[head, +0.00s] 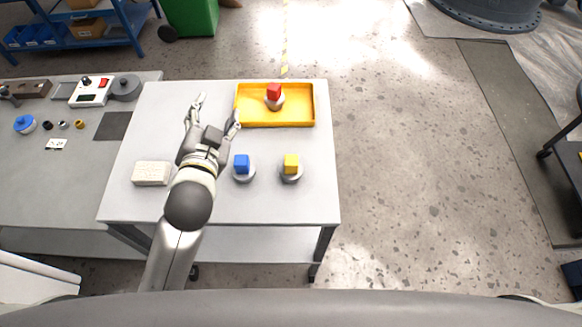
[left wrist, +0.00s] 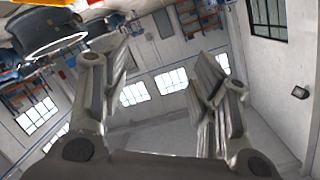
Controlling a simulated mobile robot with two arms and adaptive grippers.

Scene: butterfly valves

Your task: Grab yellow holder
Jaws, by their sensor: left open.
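The yellow holder (head: 291,163) is a yellow block on a round grey base, standing upright on the right part of the white table. My left gripper (head: 217,108) is open and empty over the table, up and left of the yellow holder in the head view and apart from it. Its spread fingers also show in the left wrist view (left wrist: 163,75), with nothing between them. The blue holder (head: 242,165) stands just left of the yellow one. The red holder (head: 274,95) stands in the yellow tray (head: 304,122). My right gripper is not in view.
A pale block (head: 152,173) lies on the white table (head: 225,208), left of my forearm. A grey bench (head: 75,185) with small parts and a control box (head: 92,92) adjoins on the left. The table is bare between the yellow tray and the yellow holder.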

